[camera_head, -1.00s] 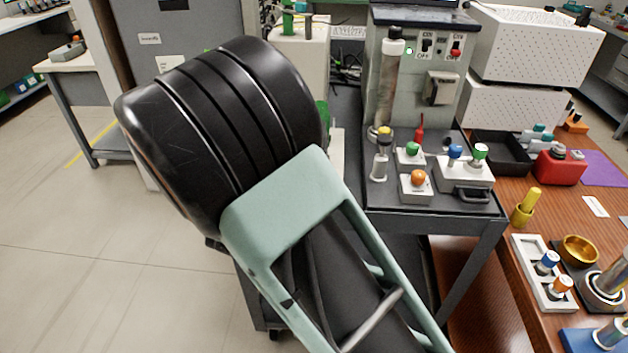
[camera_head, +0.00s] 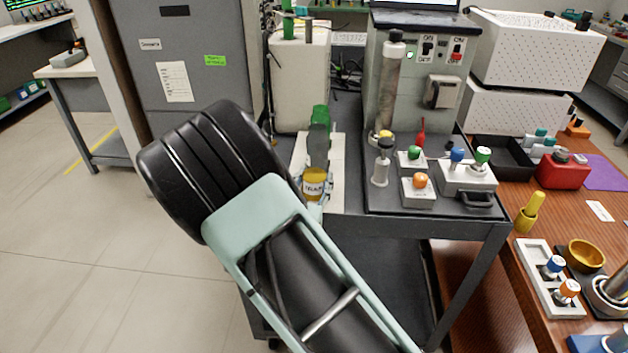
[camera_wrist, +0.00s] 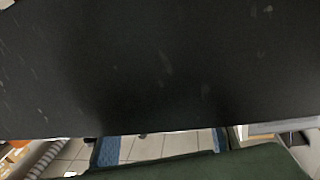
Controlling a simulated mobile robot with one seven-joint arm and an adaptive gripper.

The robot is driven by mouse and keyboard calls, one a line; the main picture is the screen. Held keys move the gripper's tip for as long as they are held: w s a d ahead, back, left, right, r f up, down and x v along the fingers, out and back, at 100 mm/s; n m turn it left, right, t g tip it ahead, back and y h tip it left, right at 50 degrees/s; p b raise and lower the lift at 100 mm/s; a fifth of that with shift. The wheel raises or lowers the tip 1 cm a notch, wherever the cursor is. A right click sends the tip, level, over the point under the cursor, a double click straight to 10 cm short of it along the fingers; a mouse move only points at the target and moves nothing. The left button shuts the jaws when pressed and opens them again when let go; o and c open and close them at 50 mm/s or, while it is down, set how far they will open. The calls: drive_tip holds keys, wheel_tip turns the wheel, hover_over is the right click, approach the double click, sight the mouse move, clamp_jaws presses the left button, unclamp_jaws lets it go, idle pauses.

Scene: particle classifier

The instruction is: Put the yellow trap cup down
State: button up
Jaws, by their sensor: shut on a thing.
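The yellow trap cup (camera_head: 314,186), with a dark-lettered label, shows just right of my black and pale green arm in the head view. It appears upright, directly below a grey-green upright part (camera_head: 319,145) with a green top; I cannot tell whether the two touch. My gripper (camera_head: 314,208) is mostly hidden behind my arm, with only a small piece showing at the cup's lower side. It is shut on the cup. The wrist view shows a close dark surface and a dark green edge, but no clear view of the cup or fingertips.
A dark cart (camera_head: 440,216) carries a control box (camera_head: 412,80) with switches, a clear column (camera_head: 388,85) and several knobbed valves. A brown table (camera_head: 510,260) at right holds a white rack (camera_head: 545,270) and a gold bowl (camera_head: 582,256). Floor at left is clear.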

drive_tip(key=shift+f, duration=0.1)
drive_tip(key=o, duration=1.2)
drive_tip(key=shift+c, duration=0.2)
drive_tip(key=shift+r, duration=0.2)
drive_tip(key=s+a, duration=0.2)
drive_tip(key=s, duration=0.9)
drive_tip(key=shift+s+a, duration=0.15)
drive_tip(key=shift+s, duration=0.25)
